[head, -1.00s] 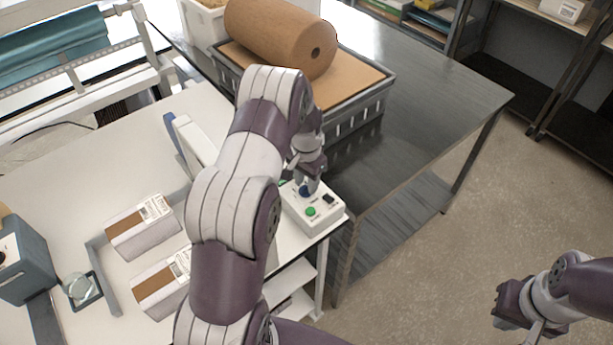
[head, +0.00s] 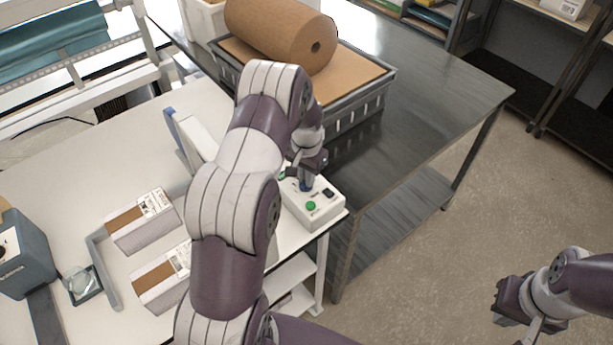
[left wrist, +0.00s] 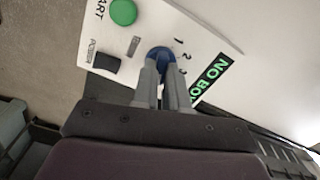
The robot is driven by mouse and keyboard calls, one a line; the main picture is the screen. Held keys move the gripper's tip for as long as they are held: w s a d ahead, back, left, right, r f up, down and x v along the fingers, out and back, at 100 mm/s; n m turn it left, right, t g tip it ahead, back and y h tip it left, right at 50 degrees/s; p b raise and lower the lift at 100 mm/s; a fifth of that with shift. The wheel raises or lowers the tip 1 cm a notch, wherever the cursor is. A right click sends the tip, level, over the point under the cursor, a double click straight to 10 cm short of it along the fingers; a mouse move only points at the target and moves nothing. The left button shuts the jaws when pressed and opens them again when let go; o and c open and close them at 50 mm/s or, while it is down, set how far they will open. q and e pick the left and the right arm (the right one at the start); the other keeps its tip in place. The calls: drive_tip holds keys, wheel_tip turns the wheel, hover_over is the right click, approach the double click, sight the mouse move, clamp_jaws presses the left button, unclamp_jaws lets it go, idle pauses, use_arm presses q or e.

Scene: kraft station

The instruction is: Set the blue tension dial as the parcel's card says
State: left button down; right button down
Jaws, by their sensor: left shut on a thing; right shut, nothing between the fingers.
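The blue tension dial (left wrist: 160,54) sits on a white control box (head: 318,212) at the corner of the white table. My left gripper (left wrist: 163,75) is shut on the dial in the left wrist view, its two grey fingers on either side of the knob. Numbers 1, 2 and a partly hidden one are printed beside the dial. A green button (left wrist: 123,12) and a black switch (left wrist: 106,62) are on the same box. Two parcels (head: 145,232) (head: 165,284) with white labels lie on the table; the label print is too small to read. My right gripper (head: 512,305) is shut and empty over the floor.
A grey crate (head: 350,112) with a brown paper roll (head: 282,38) stands on the dark metal table (head: 430,100) behind the box. The floor at the right is clear.

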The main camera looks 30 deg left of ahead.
use_arm(q)
drive_tip(key=n+b, duration=0.1)
drive_tip(key=n, duration=0.2)
drive_tip(key=shift+a+f, duration=0.1)
drive_tip(key=n+b, duration=0.1)
drive_tip(key=n, duration=0.6)
drive_tip(key=shift+n+b, duration=0.3)
drive_tip(key=shift+b, duration=0.1)
drive_tip(key=shift+a+n, duration=0.1)
drive_tip(key=shift+n, duration=1.8)
drive_tip(key=c, duration=1.2)
unclamp_jaws()
drive_tip(key=shift+o, duration=0.2)
drive_tip(key=shift+b, duration=0.3)
